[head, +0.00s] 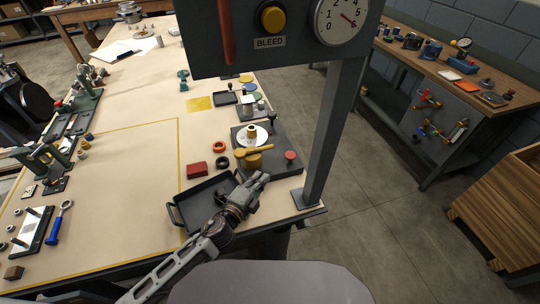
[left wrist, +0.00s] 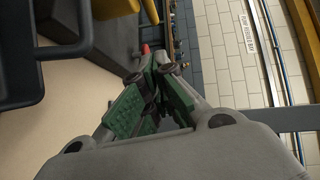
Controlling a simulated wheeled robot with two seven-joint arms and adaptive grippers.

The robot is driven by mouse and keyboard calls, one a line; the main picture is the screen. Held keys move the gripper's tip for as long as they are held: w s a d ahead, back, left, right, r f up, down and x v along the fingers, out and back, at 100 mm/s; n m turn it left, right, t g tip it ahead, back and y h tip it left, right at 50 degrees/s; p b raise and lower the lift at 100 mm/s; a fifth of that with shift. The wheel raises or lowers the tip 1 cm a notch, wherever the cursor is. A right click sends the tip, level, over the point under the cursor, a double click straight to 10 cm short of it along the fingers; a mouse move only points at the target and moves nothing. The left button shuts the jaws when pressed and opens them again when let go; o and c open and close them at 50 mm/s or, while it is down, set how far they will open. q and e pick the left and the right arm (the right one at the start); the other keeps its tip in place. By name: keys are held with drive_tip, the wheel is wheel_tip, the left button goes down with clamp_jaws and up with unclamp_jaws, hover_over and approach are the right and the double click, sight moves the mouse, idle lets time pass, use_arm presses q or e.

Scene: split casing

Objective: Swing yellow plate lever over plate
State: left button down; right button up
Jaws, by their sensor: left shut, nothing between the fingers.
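The yellow lever (head: 262,149) sits on a short yellow post (head: 252,162) on a dark fixture base (head: 276,160). Its arm points to the right, in front of a pale round plate (head: 261,132) with a brass-coloured hub (head: 250,131). My left gripper (head: 264,177) is shut and empty, just in front of the base's near edge and apart from the lever. In the left wrist view its green-padded fingers (left wrist: 157,67) come together at the tips; a yellow part (left wrist: 115,38) shows beyond them at upper left. My right gripper is not in view.
A red button (head: 290,156) is on the base's right side. A dark tray (head: 192,212) lies left of my gripper. A grey upright (head: 330,135) carrying a gauge panel (head: 228,50) stands right of the fixture. A red block (head: 196,170) and rings lie to the left.

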sight(254, 150)
use_arm(q)
drive_tip(key=shift+w+a+p+x, duration=0.15)
drive_tip(key=shift+a+p+x, duration=0.15)
drive_tip(key=shift+x, duration=1.65)
drive_tip(key=shift+w+a+p+x, duration=0.15)
drive_tip(key=shift+a+p+x, duration=0.15)
drive_tip(key=shift+x, duration=1.65)
drive_tip(key=shift+w+a+p+x, duration=0.15)
drive_tip(key=shift+a+p+x, duration=0.15)
drive_tip(key=shift+x, duration=1.65)
drive_tip(key=shift+w+a+f, duration=0.15)
drive_tip(key=shift+w+f, duration=0.05)
drive_tip(key=shift+w, duration=0.3)
drive_tip(key=shift+a, duration=0.1)
